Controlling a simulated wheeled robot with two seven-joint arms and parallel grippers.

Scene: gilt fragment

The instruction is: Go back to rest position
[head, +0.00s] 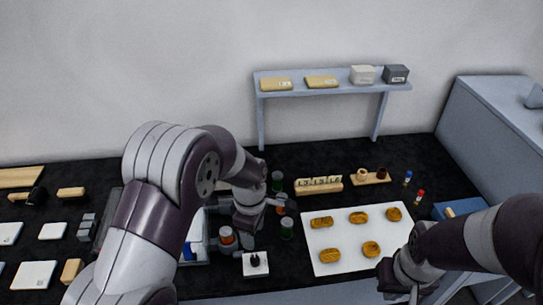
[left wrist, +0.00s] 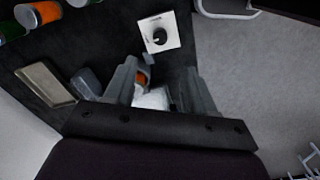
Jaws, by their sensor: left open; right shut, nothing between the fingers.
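My left arm reaches in from the left in the head view, and its gripper (head: 230,243) is low over the black worktop (head: 300,170). In the left wrist view the two fingers of this gripper (left wrist: 160,78) stand apart. An orange-topped jar (left wrist: 143,74) and a white object (left wrist: 152,97) show in the gap between them; I cannot tell whether the fingers touch either. My right gripper (head: 408,289) is shut and empty at the lower right of the head view, just in front of the white board (head: 342,238).
Several golden-brown oval pieces (head: 358,217) lie on the board. A white plate with a black knob (head: 256,264) is close right of my left gripper. A shelf (head: 335,90) is at the back, a blue-grey cabinet (head: 505,125) at right.

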